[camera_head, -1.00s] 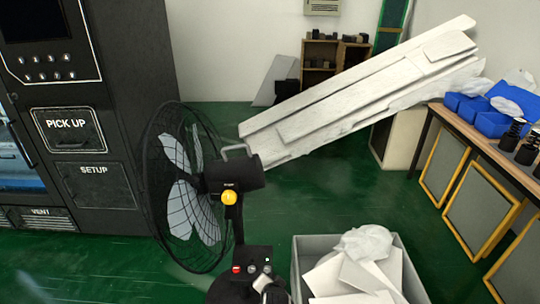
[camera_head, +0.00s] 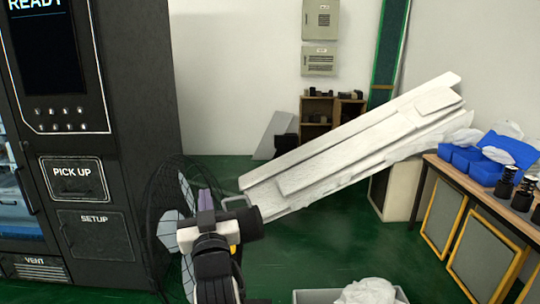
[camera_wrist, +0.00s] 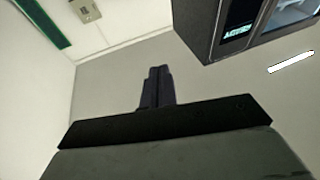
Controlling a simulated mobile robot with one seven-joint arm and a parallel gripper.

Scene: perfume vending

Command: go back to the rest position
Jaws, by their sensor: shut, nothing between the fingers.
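My gripper (camera_wrist: 158,72) shows in the wrist view with its two dark fingers together and nothing between them. The black vending machine (camera_head: 120,150) stands at the left in the head view and shows at the upper right of the wrist view (camera_wrist: 203,22).
Long white boards (camera_head: 350,145) slant across the middle, behind the fan. A grey bin (camera_head: 312,296) with white scraps is at the bottom. A workbench (camera_head: 480,188) with blue bins (camera_head: 468,159) stands at the right. Green floor (camera_head: 345,245) is open between them.

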